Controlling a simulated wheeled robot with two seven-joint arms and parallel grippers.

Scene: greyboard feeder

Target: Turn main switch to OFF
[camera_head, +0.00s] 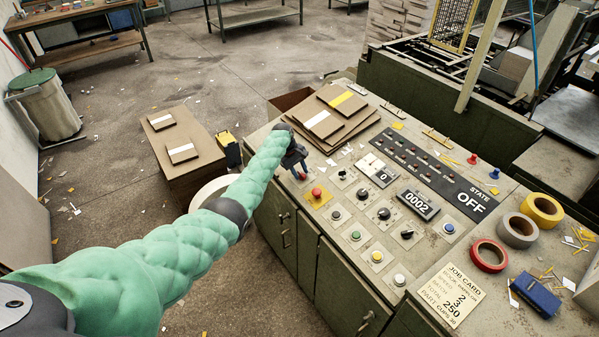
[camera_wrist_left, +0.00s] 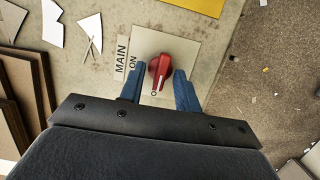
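The main switch (camera_wrist_left: 160,68) is a red rotary knob on a pale square plate beside a label reading MAIN and ON. Its white line points toward a small O mark at the plate's near edge in the wrist view. In the head view the red switch (camera_head: 302,176) is partly hidden under my left gripper (camera_head: 298,166). The blue fingers of my left gripper (camera_wrist_left: 160,78) stand open on both sides of the knob, with a small gap visible at each side. The state display (camera_head: 470,202) reads OFF. My right gripper is not in view.
A red push button (camera_head: 316,193) on a yellow plate sits close to the gripper. Greyboard sheets (camera_head: 352,132) lie behind it. Several knobs and buttons, a counter (camera_head: 418,204), tape rolls (camera_head: 488,255) and a job card (camera_head: 450,294) occupy the console's right.

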